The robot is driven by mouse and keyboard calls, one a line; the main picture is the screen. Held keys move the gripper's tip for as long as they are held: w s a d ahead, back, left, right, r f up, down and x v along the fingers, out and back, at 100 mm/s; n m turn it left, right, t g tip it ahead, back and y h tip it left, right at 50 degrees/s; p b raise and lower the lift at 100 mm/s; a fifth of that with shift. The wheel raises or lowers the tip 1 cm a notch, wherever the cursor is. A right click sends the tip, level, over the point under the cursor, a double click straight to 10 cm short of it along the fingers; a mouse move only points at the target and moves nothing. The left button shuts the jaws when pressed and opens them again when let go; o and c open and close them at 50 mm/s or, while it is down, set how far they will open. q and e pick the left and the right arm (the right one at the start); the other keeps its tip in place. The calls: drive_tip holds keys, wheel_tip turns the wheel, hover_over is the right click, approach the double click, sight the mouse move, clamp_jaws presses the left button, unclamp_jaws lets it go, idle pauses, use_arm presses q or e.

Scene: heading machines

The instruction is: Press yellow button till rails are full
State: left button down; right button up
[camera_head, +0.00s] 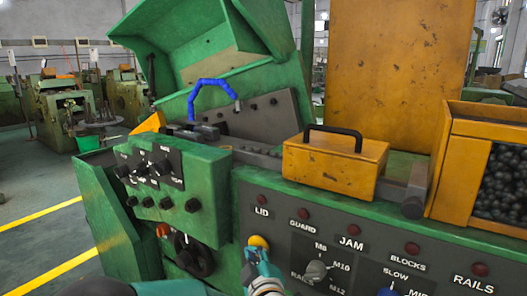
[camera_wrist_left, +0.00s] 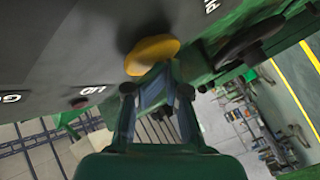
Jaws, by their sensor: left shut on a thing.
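The yellow button (camera_head: 258,242) is on the dark front panel of the green machine, below the LID label. My left gripper (camera_head: 260,262) is at the button from below, its fingers drawn together. In the left wrist view the yellow button (camera_wrist_left: 152,54) shows just beyond the fingertips (camera_wrist_left: 155,82), which meet its near edge; how far it is pressed I cannot tell. The RAILS lamp (camera_head: 480,269) is dark red and looks unlit, above the RAILS label (camera_head: 474,284). Whether the rails are full I cannot see. My right gripper is not in view.
Other dull red lamps line the panel, with a grey selector knob (camera_head: 317,271) and a blue knob (camera_head: 388,292) right of the button. A green control box (camera_head: 178,190) juts out at left. An orange bin (camera_head: 487,170) of dark pieces stands at right.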

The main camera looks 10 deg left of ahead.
use_arm(q)
drive_tip(key=shift+w+d+f, duration=0.1)
drive_tip(key=shift+d+f, duration=0.1)
drive_tip(key=shift+d, duration=0.05)
drive_tip(key=s, duration=0.1)
drive_tip(key=s+a+b, duration=0.1)
drive_tip(key=s, duration=0.1)
drive_tip(key=s+a+b, duration=0.1)
drive_tip(key=s, duration=0.1)
drive_tip(key=shift+f, duration=0.2)
drive_tip(key=shift+a, duration=0.15)
idle(0.6)
